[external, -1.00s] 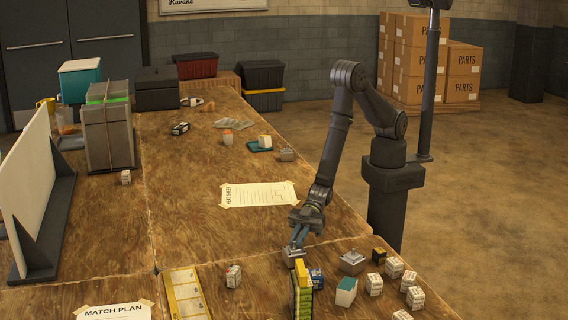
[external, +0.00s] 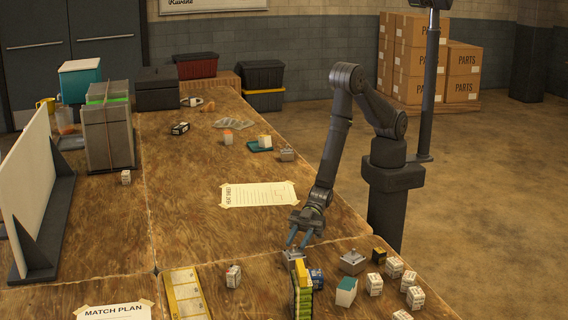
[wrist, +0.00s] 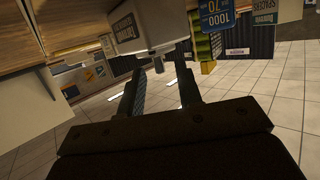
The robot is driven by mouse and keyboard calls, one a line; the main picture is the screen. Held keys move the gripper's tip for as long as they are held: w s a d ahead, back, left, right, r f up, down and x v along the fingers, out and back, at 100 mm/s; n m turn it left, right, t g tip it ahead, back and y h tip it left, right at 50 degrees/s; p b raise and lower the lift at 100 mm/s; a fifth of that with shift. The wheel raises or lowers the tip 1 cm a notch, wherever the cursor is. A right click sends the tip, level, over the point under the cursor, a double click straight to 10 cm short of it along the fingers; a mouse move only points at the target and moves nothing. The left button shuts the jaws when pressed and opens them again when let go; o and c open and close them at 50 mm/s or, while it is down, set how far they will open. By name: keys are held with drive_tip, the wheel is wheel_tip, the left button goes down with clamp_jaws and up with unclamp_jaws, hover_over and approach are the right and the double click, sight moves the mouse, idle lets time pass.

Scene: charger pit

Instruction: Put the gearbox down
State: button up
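A grey gearbox (external: 293,254) sits on the near part of the wooden table, partly hidden behind a yellow-and-green stack. In the wrist view a pale grey box with a label and a short shaft, which looks like the gearbox (wrist: 150,25), is just beyond my fingertips. My gripper (external: 298,241) is just above and behind the gearbox, its two blue-grey fingers spread with nothing between them. The parted fingers also show in the wrist view (wrist: 161,72). The gearbox appears clear of the fingers.
A yellow-and-green stack (external: 302,292) and a blue box (external: 316,278) stand close by the gearbox. A similar grey unit (external: 352,263), a teal-and-white box (external: 346,292) and several small white boxes lie to the right. A heat sheet (external: 259,194) lies behind; bare wood surrounds it.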

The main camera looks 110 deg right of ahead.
drive_tip(key=v, duration=1.1)
drive_tip(key=shift+s+d, duration=0.2)
drive_tip(key=shift+d, duration=0.05)
drive_tip(key=shift+r, duration=0.1)
drive_tip(key=x, duration=1.2)
drive_tip(key=shift+w+r, duration=0.1)
drive_tip(key=shift+r, duration=1.1)
